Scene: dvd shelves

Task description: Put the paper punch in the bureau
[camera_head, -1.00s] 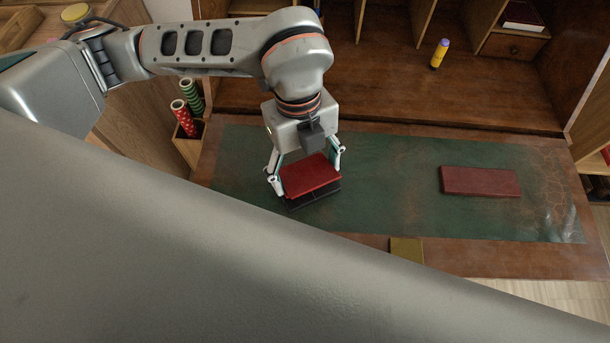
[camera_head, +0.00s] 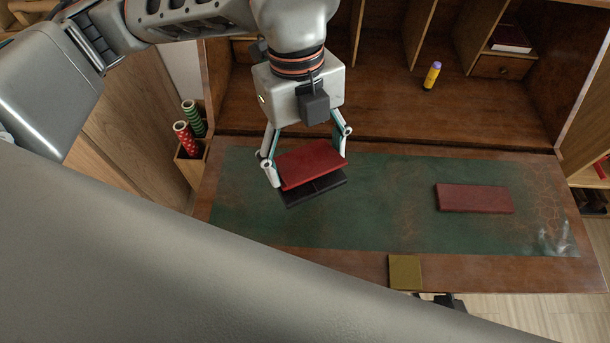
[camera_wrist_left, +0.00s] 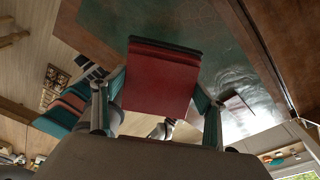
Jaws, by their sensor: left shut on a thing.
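The paper punch (camera_head: 311,165), with a red top and a black base, is held between the fingers of my left gripper (camera_head: 307,160). The gripper is shut on its sides and holds it above the green writing surface. In the left wrist view the punch (camera_wrist_left: 160,80) fills the space between both fingers. The bureau (camera_head: 380,110) is dark wood with open compartments at the back and a green leather panel on its lowered flap. A dark part below the flap's front edge may be my right gripper (camera_head: 445,300); its fingers cannot be made out.
A dark red book (camera_head: 474,198) lies on the right of the green panel. A yellow-brown block (camera_head: 405,272) sits at the front edge. A yellow and purple stick (camera_head: 432,75) stands inside the bureau. Rolled papers (camera_head: 185,138) stand at the left. The bureau's middle floor is mostly clear.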

